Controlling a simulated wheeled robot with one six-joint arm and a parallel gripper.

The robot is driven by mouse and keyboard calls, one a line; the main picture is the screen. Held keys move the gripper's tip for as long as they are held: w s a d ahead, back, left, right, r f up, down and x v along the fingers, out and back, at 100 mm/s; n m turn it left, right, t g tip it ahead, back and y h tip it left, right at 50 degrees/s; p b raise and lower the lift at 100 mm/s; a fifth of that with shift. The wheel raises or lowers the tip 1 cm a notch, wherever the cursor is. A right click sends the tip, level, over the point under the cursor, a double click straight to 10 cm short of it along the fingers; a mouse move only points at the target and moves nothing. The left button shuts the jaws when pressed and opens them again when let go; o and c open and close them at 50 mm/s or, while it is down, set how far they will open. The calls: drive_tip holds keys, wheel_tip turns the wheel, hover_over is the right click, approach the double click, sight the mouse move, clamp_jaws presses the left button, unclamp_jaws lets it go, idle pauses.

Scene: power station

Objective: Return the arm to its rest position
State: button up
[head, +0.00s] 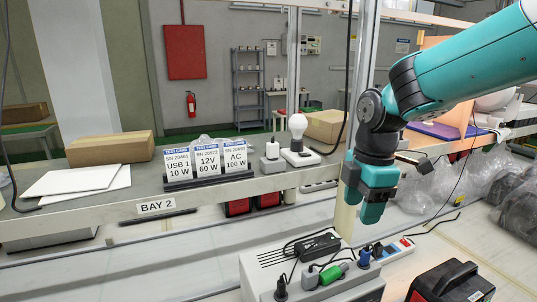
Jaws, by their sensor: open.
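My teal and black arm comes in from the upper right and bends down at a dark wrist joint. My gripper (412,161), at the end of this arm, is open. It is only partly seen behind the wrist, and its fingertips are hard to make out. I see nothing held in it. The arm's end hangs in front of the bench, above the grey power unit (262,262).
A black case (450,284) is at lower right. The shelf holds a carton (110,148), test cards (207,160) and a bulb (298,126). A pale upright post stands close behind the wrist.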

drive_tip(key=s+a+m+y, duration=0.1)
drive_tip(key=s+a+m, duration=0.1)
drive_tip(key=s+m, duration=0.4)
drive_tip(key=s+a+m+y+b, duration=0.1)
drive_tip(key=s+m, duration=0.5)
drive_tip(key=s, duration=1)
drive_tip(key=shift+a+y, duration=0.8)
drive_tip(key=shift+a, duration=0.45)
drive_tip(key=shift+o, duration=0.2)
drive_tip(key=shift+r, duration=0.1)
